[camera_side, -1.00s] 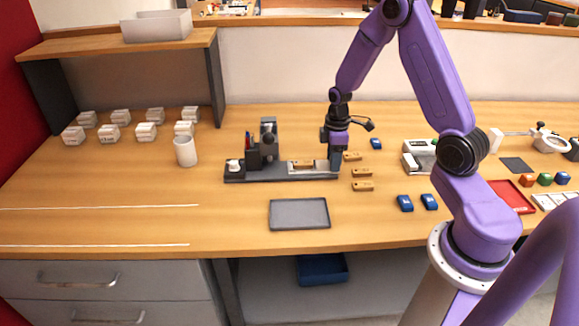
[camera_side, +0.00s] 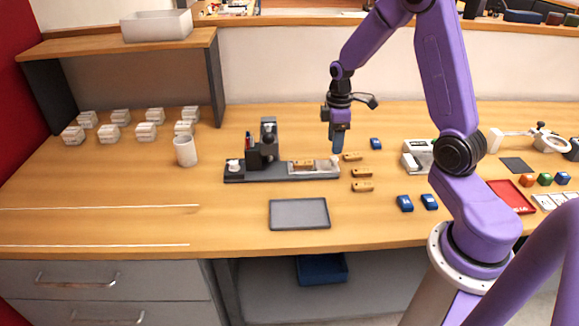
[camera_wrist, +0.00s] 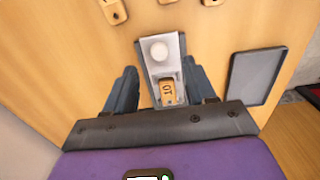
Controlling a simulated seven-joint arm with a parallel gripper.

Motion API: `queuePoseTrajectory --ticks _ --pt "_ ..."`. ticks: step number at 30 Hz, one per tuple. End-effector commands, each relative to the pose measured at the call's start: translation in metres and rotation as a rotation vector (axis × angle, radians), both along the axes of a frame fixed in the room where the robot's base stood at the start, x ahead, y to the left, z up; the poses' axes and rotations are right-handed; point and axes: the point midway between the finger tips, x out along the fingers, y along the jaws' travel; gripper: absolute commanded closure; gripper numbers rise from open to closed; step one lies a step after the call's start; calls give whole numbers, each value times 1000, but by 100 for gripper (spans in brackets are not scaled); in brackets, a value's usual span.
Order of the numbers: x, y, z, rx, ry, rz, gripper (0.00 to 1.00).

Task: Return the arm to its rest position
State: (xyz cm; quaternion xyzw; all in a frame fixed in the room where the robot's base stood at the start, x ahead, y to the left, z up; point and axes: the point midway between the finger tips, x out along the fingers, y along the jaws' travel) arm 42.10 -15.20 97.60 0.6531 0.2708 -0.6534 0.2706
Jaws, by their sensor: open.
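My gripper (camera_side: 338,146) hangs above the table, just behind the right end of the laser marker (camera_side: 268,165). In the wrist view my gripper (camera_wrist: 162,92) is open, its two dark fingers apart with nothing held between them. A wooden tag (camera_side: 303,165) lies on the marker's pale bed near a white knob (camera_side: 335,160). In the wrist view the tag (camera_wrist: 167,92) shows dark characters and lies beyond the fingers, with the white knob (camera_wrist: 159,51) above it. The arm is bent above the table.
Several wooden tags (camera_side: 362,186) lie right of the marker. A grey tray (camera_side: 299,213) lies in front, and a white cup (camera_side: 185,151) stands left. Blue blocks (camera_side: 405,203) and a red tray (camera_side: 511,196) are at the right. The front left of the table is mostly clear.

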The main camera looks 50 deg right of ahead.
Motion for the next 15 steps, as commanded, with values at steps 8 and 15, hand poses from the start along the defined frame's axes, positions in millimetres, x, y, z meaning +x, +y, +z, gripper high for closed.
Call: queuePoseTrajectory --ticks 8,15 --pt "-2 16 6 -1 -4 16 45" --pt "-28 89 34 1 -11 80 45"
